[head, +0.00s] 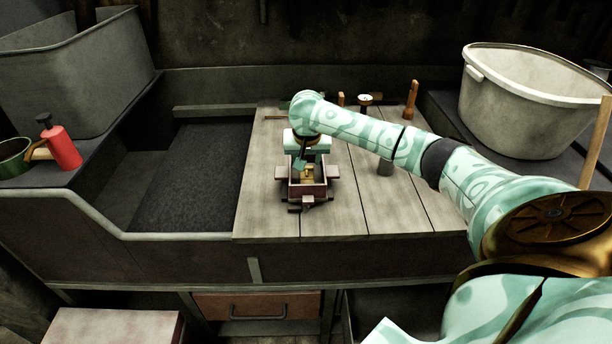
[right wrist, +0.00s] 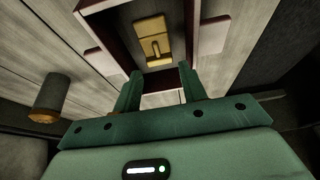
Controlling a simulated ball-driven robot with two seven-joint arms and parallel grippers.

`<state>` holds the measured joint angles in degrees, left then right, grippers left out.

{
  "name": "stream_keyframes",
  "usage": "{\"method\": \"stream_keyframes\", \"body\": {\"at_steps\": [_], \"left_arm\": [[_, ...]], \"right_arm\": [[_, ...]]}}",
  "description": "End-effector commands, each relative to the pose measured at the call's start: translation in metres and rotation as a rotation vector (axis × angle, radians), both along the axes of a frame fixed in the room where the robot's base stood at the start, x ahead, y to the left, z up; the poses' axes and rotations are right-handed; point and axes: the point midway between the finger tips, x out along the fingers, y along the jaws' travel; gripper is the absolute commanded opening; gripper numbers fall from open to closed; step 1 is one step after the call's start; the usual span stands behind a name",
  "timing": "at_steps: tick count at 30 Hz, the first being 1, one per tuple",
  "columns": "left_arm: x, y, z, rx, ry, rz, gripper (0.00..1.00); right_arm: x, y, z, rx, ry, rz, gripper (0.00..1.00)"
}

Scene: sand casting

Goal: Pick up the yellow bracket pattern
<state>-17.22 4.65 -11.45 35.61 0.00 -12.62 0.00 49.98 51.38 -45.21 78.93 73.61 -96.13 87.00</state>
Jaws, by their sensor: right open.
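The yellow bracket pattern (right wrist: 152,38) lies inside a small open box-like flask (right wrist: 100,47) in the right wrist view. In the head view, a little of the pattern (head: 308,173) shows inside the flask (head: 306,190), which stands on the plank board. In the head view the right gripper (head: 301,163) is over the far part of the flask and partly hides the inside. My left gripper is out of view.
The plank board (head: 410,212) is mostly clear in front. Small tools (head: 412,98) stand at the back. A dark sand bed (head: 190,175) lies left, and a red bottle (head: 63,148) stands far left.

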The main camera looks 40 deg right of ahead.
Motion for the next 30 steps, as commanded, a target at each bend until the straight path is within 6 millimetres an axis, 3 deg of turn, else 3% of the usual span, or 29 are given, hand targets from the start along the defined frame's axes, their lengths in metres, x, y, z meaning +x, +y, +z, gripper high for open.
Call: {"method": "stream_keyframes", "body": {"at_steps": [3,7,13,16,17,26,30], "left_arm": [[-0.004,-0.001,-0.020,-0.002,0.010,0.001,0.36],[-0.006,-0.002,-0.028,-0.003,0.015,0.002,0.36],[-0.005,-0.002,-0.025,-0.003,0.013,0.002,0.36],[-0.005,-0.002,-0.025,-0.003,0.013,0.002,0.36],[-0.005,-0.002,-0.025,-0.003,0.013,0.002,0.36],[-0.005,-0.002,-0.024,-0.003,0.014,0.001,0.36],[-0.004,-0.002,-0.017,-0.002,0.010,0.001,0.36]], "right_arm": [[0.004,-0.005,-0.028,-0.001,0.006,-0.001,0.42],[0.009,-0.009,-0.041,-0.001,0.004,0.001,0.42],[0.009,-0.009,-0.038,-0.002,0.002,0.002,0.42],[0.009,-0.009,-0.038,-0.002,0.002,0.001,0.17],[0.009,-0.009,-0.038,-0.002,0.002,0.001,0.14],[0.009,-0.009,-0.037,-0.001,0.001,0.001,0.14],[0.009,-0.009,-0.026,-0.001,-0.001,0.001,0.14]]}}
